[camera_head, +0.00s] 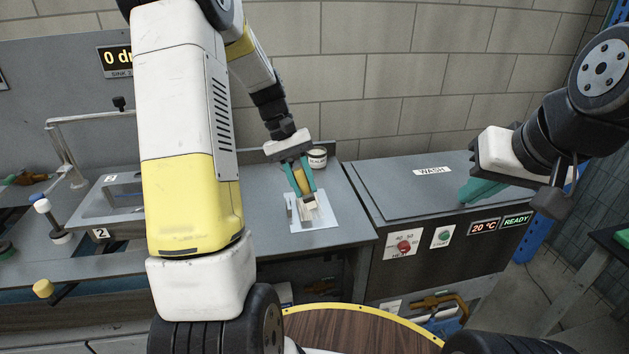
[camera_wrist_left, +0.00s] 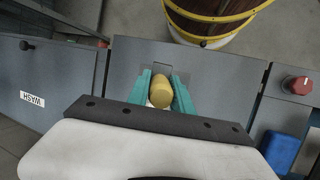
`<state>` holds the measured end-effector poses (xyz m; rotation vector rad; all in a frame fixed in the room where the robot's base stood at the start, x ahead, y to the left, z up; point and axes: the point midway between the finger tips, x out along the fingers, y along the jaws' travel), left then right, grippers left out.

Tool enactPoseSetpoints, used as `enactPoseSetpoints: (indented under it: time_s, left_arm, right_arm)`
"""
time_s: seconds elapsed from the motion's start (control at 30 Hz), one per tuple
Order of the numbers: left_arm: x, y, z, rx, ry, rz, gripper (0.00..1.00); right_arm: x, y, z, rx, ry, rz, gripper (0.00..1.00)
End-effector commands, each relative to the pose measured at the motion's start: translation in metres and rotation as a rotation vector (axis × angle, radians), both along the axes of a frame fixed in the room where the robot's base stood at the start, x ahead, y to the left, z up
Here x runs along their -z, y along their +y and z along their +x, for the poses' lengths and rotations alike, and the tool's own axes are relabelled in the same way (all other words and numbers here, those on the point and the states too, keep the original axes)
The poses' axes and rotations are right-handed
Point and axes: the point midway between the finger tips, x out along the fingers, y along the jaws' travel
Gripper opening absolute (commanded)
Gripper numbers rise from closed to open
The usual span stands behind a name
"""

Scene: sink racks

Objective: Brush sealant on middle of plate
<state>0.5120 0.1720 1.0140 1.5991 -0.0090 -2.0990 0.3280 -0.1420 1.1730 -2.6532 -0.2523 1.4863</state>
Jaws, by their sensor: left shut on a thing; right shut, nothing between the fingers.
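My left gripper (camera_head: 304,175) is shut on the yellow handle of a brush (camera_head: 299,180). The handle also shows between the teal fingers in the left wrist view (camera_wrist_left: 161,92). The brush points down, its pale bristles over the middle of a light plate (camera_head: 326,222) on the grey counter. I cannot tell whether the bristles touch it. A small can (camera_head: 317,155), its rim showing, stands behind the gripper, partly hidden by it.
The grey wash unit (camera_head: 398,187) with a lid, red knob (camera_head: 404,247) and green button (camera_head: 443,235) adjoins the counter's right side. A sink (camera_head: 122,195) with a tap is at left, partly behind my left arm. A round wooden top (camera_head: 350,330) with yellow rim is in front.

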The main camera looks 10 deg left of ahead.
Motion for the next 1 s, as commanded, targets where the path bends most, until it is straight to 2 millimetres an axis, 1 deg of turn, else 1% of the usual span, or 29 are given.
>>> enactPoseSetpoints:
  time_s: [0.03, 0.2, 0.33, 1.0]
  left_arm:
    - [-0.006, -0.001, 0.0, 0.001, -0.003, 0.0, 0.0]
    - [-0.02, -0.003, -0.002, 0.002, -0.003, 0.0, 0.0]
    - [-0.028, -0.004, -0.004, 0.001, -0.003, 0.0, 0.0]
    - [-0.028, -0.004, -0.004, 0.001, 0.0, 0.0, 0.0]
  right_arm:
    - [0.0, 0.0, 0.0, 0.0, 0.0, 0.0, 0.0]
    - [0.0, 0.0, 0.0, 0.0, 0.0, 0.0, 0.0]
    - [0.0, 0.0, 0.0, 0.0, 0.0, 0.0, 0.0]
    - [0.0, 0.0, 0.0, 0.0, 0.0, 0.0, 0.0]
